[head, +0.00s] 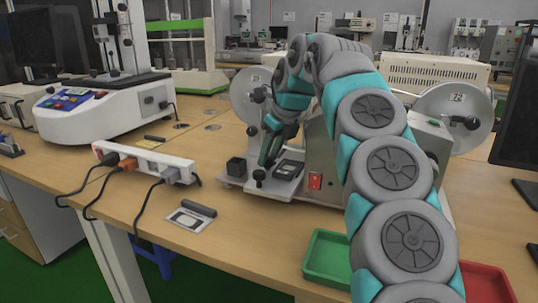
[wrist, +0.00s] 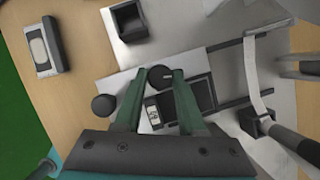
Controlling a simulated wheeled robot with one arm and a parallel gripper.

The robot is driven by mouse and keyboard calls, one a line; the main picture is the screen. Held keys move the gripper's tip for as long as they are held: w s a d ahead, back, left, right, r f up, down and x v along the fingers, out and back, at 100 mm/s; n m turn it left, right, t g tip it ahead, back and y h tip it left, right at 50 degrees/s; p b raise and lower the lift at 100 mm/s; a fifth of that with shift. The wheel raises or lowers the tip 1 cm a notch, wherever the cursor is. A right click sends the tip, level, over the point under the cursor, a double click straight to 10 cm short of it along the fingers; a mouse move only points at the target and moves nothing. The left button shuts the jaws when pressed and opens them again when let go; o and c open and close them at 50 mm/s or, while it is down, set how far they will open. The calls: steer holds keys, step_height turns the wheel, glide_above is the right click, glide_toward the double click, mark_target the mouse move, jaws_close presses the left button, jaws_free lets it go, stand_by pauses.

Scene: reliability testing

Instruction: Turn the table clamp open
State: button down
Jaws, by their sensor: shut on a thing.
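The table clamp is on the pale plate (wrist: 125,82) at the front of the grey test machine (head: 318,150). In the wrist view, its round black knob (wrist: 160,74) sits between the green fingertips of my gripper (wrist: 157,82), which is shut on it. In the head view, my gripper (head: 269,152) reaches down to the plate, and its fingers hide this knob. A second black knob (wrist: 103,105) stands beside the fingers, nearer the table's front edge; it also shows in the head view (head: 260,175). A dark phone-like device (wrist: 194,95) lies on the plate, partly behind the right finger.
A small black open box (head: 236,167) stands left of the plate. A white power strip (head: 145,164) and a flat grey device (head: 190,217) lie further left. A green tray (head: 327,258) and a red tray (head: 487,284) are at the front right. My arm hides much of the machine.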

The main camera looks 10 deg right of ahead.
steer(key=shift+d+n+g, duration=0.1)
steer(key=shift+n+g, duration=0.2)
steer(key=shift+n, duration=0.5)
steer(key=shift+n+y, duration=0.4)
steer(key=c, duration=0.5)
jaws_free()
steer(key=shift+r, duration=0.1)
